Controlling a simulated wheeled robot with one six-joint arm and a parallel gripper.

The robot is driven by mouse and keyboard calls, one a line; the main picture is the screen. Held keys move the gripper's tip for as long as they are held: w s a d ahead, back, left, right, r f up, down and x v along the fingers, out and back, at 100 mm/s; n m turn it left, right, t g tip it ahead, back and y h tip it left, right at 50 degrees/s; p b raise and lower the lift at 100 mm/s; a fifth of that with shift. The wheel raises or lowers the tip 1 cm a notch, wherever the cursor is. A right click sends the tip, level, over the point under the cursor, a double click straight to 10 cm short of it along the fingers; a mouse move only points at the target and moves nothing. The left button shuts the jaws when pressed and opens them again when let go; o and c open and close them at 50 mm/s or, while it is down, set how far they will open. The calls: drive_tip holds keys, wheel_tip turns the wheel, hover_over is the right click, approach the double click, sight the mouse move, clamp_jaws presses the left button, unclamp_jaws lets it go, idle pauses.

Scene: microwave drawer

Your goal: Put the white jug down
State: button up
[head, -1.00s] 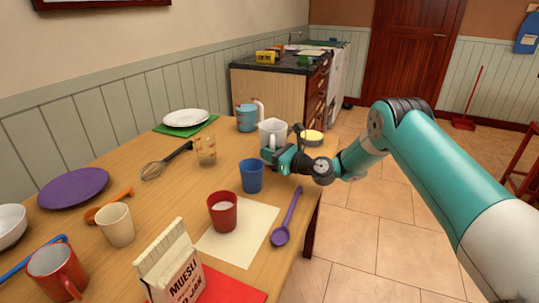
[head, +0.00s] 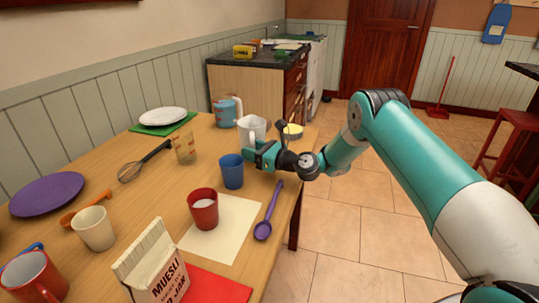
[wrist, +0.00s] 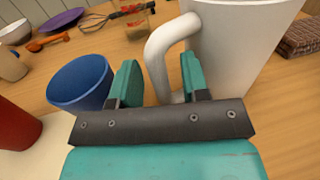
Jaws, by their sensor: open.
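The white jug (head: 252,129) stands upright on the wooden table (head: 150,203), toward its far right part. In the wrist view the jug (wrist: 240,45) fills the upper right, and its handle (wrist: 158,62) reaches down between my fingers. My gripper (wrist: 158,80) is open, with one teal finger on each side of the handle. In the head view my gripper (head: 250,155) is at the near side of the jug. The jug's base is partly hidden by the gripper.
A blue cup (head: 231,172) stands close to my gripper's left. A red cup (head: 203,209) and purple spoon (head: 268,212) lie nearer. The table's right edge is close.

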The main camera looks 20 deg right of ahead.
drive_tip(key=v, duration=0.4)
drive_tip(key=b+v, duration=0.1)
drive_tip(key=v, duration=0.3)
drive_tip(key=shift+d+f, duration=0.15)
drive_tip(key=shift+f, duration=0.05)
drive_tip(key=b, duration=0.3)
drive_tip(key=shift+s+d+f, duration=0.1)
drive_tip(key=shift+s+d, duration=0.3)
drive_tip(key=shift+s+d+r+b, duration=0.3)
drive_tip(key=shift+s+b, duration=0.2)
drive_tip(key=shift+b, duration=0.4)
drive_tip(key=s+a+r+n+g+h, duration=0.1)
drive_tip(key=s+a+r+n+g, duration=0.4)
drive_tip(key=s+a+n, duration=0.4)
drive_tip(key=s+a+r+n+g, duration=0.55)
drive_tip(key=s+n, duration=0.25)
drive_tip(key=n, duration=0.3)
drive_tip(key=s+d+n+g+h, duration=0.1)
drive_tip(key=s+d+n+h, duration=0.1)
drive_tip(key=s+n, duration=0.5)
drive_tip(key=s+d+n+g+h, duration=0.2)
drive_tip(key=s+n+h, duration=0.3)
drive_tip(key=s, duration=0.9)
drive_tip(key=n, duration=0.2)
drive_tip(key=shift+s+d+n, duration=0.25)
drive_tip(key=shift+d+n, duration=0.05)
drive_tip(key=shift+d, duration=0.05)
